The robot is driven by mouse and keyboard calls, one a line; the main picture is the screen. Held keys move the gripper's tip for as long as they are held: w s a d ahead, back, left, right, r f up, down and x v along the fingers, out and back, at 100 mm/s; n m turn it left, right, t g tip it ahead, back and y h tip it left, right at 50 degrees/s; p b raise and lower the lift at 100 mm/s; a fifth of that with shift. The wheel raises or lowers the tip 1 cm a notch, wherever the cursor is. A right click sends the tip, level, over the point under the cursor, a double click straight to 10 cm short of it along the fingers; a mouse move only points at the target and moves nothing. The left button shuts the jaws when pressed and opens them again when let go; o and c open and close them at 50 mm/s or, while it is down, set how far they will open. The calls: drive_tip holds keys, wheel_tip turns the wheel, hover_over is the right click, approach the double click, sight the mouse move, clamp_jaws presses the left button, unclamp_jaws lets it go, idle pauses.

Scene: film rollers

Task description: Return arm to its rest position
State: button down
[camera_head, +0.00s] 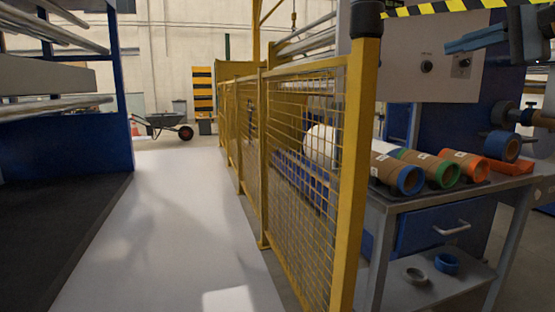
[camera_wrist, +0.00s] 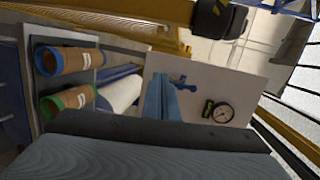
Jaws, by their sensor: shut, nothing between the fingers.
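My gripper (camera_head: 462,44) is at the upper right of the head view, in front of the grey panel (camera_head: 405,72) and above the workbench, its blue fingers pointing left. The fingers are together with nothing between them. In the wrist view the blue fingers (camera_wrist: 160,97) rise from the dark gripper body and point towards the panel (camera_wrist: 197,68). The cardboard rolls with blue (camera_head: 398,171), green (camera_head: 435,168) and orange (camera_head: 472,166) ends lie on the workbench, below and apart from the gripper. Most of my arm is out of the head view.
A yellow mesh fence (camera_head: 303,160) with a thick post (camera_head: 350,180) stands left of the workbench (camera_head: 396,205). A pale walkway (camera_head: 165,225) runs clear to its left. A wheelbarrow (camera_head: 163,125) stands far back. A gauge (camera_wrist: 222,113) sits on the panel in the wrist view.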

drive_tip(key=s+a+f+n+g, duration=0.3)
drive_tip(key=s+a+f+g, duration=0.15)
drive_tip(key=a+f, duration=0.8)
drive_tip(key=s+a+f+n+g, duration=0.3)
drive_tip(key=a+f+g, duration=0.2)
drive_tip(key=a+f, duration=0.7)
drive_tip(key=s+a+f+n+g+h, duration=0.25)
drive_tip(key=s+f+n, duration=0.25)
drive_tip(key=s+f, duration=0.5)
drive_tip(key=s+a+f+n+g+h, duration=0.25)
drive_tip(key=s+f+n+h, duration=0.2)
drive_tip(key=s+f, duration=0.55)
drive_tip(key=d+r+m+p, duration=0.3)
drive_tip(key=d+r+p, duration=0.7)
drive_tip(key=p, duration=1.1)
wheel_tip(320, 180, up, 2)
